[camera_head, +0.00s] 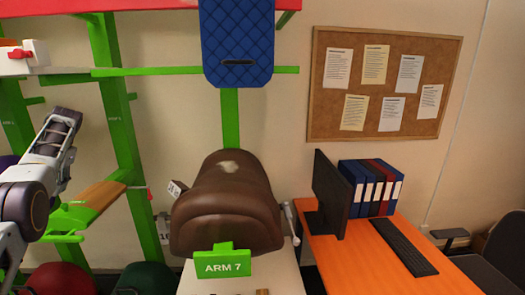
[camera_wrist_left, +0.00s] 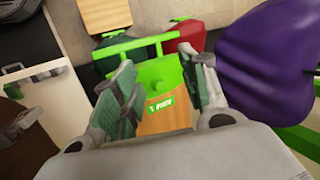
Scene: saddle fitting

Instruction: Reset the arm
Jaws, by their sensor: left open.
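A rack arm with a wooden top and green ends (camera_head: 98,196) sticks out from a green post at the left in the head view. In the left wrist view, a green bracket with a wooden board and a small green label (camera_wrist_left: 160,104) shows between my fingers. My left gripper (camera_head: 58,140) is open and empty, up and to the left of the wooden-topped arm in the head view. Its fingers (camera_wrist_left: 162,88) stand on either side of the bracket in the wrist view; whether they touch it I cannot tell. My right gripper is not in view.
A brown saddle (camera_head: 225,200) sits behind a green ARM 7 sign (camera_head: 223,264). A blue quilted pad (camera_head: 237,40) hangs above. Red (camera_head: 60,280) and green (camera_head: 146,277) rounded things lie low. An orange desk (camera_head: 365,265) stands right. A purple thing (camera_wrist_left: 265,65) is close in the wrist view.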

